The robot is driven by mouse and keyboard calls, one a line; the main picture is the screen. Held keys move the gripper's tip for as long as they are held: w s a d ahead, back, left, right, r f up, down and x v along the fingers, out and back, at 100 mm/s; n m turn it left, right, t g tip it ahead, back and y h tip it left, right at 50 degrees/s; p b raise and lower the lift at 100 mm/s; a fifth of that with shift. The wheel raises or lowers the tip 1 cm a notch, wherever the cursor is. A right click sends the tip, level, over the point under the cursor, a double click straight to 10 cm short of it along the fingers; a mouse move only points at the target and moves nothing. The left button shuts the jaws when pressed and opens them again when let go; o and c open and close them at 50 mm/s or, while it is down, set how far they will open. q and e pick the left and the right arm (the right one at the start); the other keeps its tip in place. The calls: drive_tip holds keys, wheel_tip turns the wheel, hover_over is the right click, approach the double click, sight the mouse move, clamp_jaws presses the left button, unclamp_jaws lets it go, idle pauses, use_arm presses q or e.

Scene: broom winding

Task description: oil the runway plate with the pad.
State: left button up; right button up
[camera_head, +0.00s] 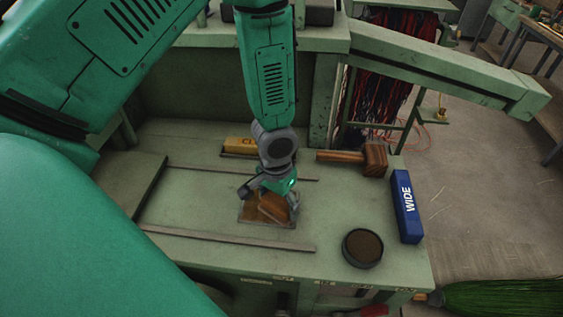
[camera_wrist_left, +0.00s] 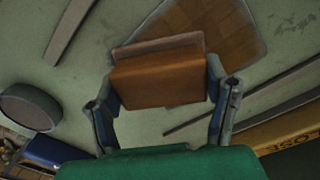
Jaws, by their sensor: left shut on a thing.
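My left gripper (camera_head: 268,196) is shut on a brown block-shaped pad (camera_head: 273,208) with a paler strip along one edge. In the left wrist view the pad (camera_wrist_left: 160,80) sits between the two fingers. The runway plate (camera_head: 249,213), a brown square with a thin grey border, lies on the green bench under the gripper. It also shows behind the pad in the left wrist view (camera_wrist_left: 225,28). The pad overlaps the plate in both views; I cannot tell whether they touch. Part of the plate is hidden. My right gripper is not in view.
A round dark tin (camera_head: 362,248) with brown contents stands right of the plate. A blue block marked WIDE (camera_head: 406,205), a wooden mallet (camera_head: 345,157) and a yellow block (camera_head: 239,145) lie on the bench. Low rails (camera_head: 225,239) run beside the plate. A green broom (camera_head: 500,297) is at lower right.

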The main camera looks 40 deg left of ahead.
use_arm(q)
drive_tip(key=r+p, duration=0.4)
drive_tip(key=shift+d+r, duration=0.4)
drive_tip(key=shift+a+r+p, duration=0.1)
drive_tip(key=shift+r+p, duration=0.35)
drive_tip(key=shift+r, duration=0.3)
drive_tip(key=shift+a, duration=0.15)
drive_tip(key=shift+r, duration=1.5)
drive_tip(key=shift+f, duration=0.1)
